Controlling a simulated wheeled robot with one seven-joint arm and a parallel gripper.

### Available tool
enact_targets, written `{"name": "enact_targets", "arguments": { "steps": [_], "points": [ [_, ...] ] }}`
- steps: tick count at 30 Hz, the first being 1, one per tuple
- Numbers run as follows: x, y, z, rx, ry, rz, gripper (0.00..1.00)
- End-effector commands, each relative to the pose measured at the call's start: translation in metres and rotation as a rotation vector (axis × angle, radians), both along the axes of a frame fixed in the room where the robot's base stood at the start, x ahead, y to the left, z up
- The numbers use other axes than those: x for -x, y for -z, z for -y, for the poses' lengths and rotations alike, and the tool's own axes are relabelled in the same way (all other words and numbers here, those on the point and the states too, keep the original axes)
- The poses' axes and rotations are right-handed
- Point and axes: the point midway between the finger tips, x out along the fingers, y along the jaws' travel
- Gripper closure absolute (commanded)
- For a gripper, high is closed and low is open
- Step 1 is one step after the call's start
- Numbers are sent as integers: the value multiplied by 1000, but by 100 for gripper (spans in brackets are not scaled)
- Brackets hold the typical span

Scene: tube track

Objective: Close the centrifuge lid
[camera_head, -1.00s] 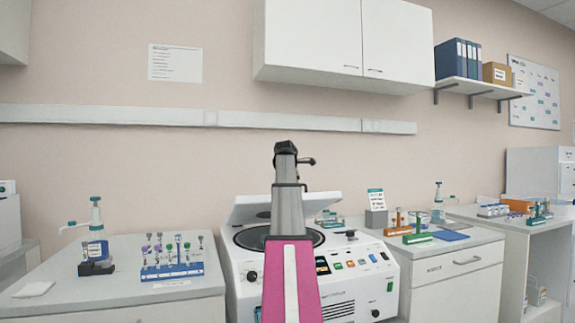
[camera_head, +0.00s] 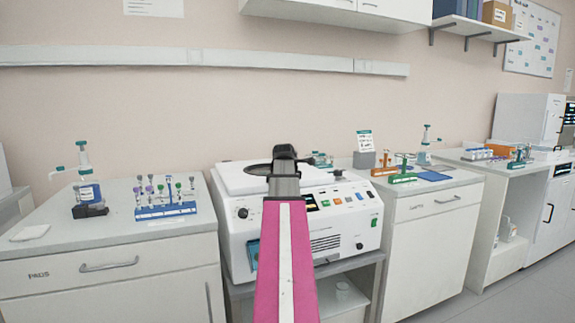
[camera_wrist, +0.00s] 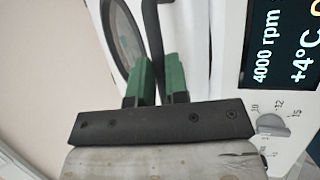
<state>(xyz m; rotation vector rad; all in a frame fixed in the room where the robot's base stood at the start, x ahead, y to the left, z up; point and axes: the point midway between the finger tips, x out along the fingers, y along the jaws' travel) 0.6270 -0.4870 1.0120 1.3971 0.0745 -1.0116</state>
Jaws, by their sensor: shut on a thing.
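The white centrifuge (camera_head: 300,225) stands on a bench in the middle of the head view, with its control panel facing me. Its white lid (camera_head: 236,180) lies low over the top, flat or nearly so; I cannot tell whether a gap is left. In the wrist view, the lid's round dark-rimmed window (camera_wrist: 128,42) is at upper left. My gripper (camera_wrist: 158,78) has green fingers shut on a thin black bar (camera_wrist: 153,28), which seems to be the lid's handle. In the head view my pink and grey arm hides the gripper and the lid's front middle.
A blue rack of tubes (camera_head: 166,211) and a dispenser bottle (camera_head: 88,188) stand on the left bench. The wrist view shows a display (camera_wrist: 275,45) and a grey knob (camera_wrist: 272,125) close by at right.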

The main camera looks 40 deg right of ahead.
Motion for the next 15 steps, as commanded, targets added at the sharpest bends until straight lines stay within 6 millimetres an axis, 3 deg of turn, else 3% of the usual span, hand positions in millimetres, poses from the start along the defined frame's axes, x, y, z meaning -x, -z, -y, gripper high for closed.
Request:
{"name": "enact_targets", "arguments": {
  "steps": [4,15],
  "points": [
    [3,11,-1,-6,1,-13,100],
    [4,16,-2,-7,-1,-20,100]
  ]
}}
